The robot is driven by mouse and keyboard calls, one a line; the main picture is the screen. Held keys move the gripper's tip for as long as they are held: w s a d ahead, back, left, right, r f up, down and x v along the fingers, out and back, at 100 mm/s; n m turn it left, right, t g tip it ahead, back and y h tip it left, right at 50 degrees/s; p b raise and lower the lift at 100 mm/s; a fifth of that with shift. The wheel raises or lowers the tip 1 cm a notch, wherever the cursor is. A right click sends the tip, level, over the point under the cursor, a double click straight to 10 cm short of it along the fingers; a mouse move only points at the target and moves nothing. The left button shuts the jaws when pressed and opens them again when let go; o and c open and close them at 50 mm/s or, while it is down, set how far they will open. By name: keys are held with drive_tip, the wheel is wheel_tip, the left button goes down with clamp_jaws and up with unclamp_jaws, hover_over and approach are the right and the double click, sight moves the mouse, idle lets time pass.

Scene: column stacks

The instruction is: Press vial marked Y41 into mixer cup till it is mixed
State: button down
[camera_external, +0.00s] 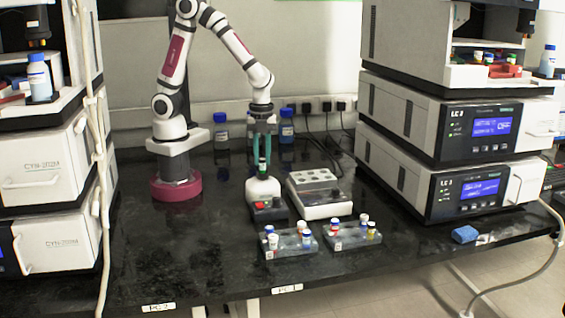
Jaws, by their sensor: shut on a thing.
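My gripper (262,156) has teal fingers and points straight down over the mixer. It is shut on a small vial (262,168) with a dark green upper part, held upright. The vial's mark is too small to read. The mixer (263,188) is a white rounded body with a dark front that carries a red button. The vial's lower end is at the top of the mixer, where the cup is. The cup itself is hidden, and I cannot tell whether the vial is pressed down in it.
Right of the mixer is a white block with round wells (318,190). In front stand two grey racks with several capped vials, the left rack (288,250) and the right rack (350,238). Blue-capped bottles (221,131) stand behind. Instrument stacks flank the bench; its front left is clear.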

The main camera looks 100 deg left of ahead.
drive_tip(key=shift+f, duration=0.2)
idle(0.3)
drive_tip(key=shift+f, duration=0.25)
drive_tip(key=shift+f, duration=0.3)
idle(0.6)
idle(1.7)
drive_tip(key=shift+r, duration=3.05)
